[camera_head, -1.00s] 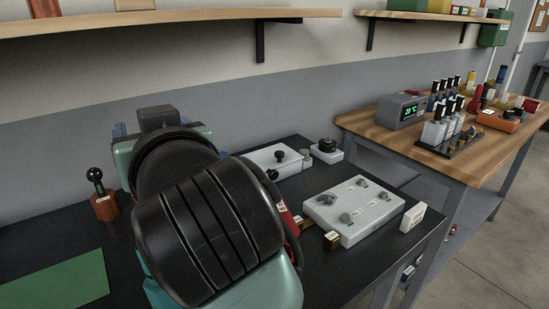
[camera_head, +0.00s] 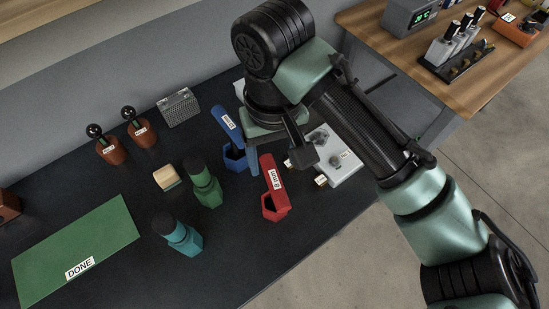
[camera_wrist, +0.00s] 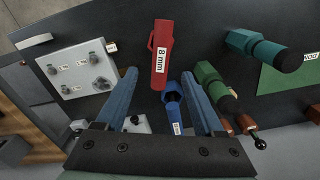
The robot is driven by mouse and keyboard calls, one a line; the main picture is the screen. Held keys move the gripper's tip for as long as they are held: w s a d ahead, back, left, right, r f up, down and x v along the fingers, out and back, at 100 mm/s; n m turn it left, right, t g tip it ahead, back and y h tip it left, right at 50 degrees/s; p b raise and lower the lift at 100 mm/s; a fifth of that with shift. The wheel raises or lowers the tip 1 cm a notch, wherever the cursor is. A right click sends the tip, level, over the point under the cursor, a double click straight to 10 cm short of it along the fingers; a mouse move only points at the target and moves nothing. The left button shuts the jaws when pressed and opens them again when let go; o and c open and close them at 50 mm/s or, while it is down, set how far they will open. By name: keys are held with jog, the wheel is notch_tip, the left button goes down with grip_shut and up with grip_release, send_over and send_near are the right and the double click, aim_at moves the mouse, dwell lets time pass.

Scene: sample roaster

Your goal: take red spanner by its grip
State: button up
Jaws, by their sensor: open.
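The red spanner (camera_head: 272,178) is on the dark bench, with a long flat grip bearing a white label and a wider angular red part at its near end. In the wrist view the red spanner (camera_wrist: 161,50) has its label reading "8 mm", and its grip points down the picture towards my gripper (camera_wrist: 158,76). The two blue-grey fingers are apart, with nothing held between them. In the head view my gripper (camera_head: 252,155) is just left of and behind the spanner's grip; the arm hides part of it. I cannot tell the height gap.
A blue spanner (camera_head: 227,122) is close by on the left and shows between the fingers in the wrist view (camera_wrist: 173,105). A green bottle-like tool (camera_head: 206,187) and a teal one (camera_head: 180,238) stand further left.

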aim_at(275, 180)
jog(key=f, duration=0.7)
jog(key=shift+s+f, duration=0.3)
jog(key=shift+s, duration=0.1)
notch_tip(275, 180, down, 4)
jog(key=shift+w+f+p, duration=0.1)
jog(key=shift+p, duration=0.35)
jog(key=shift+c, duration=0.3)
grip_shut()
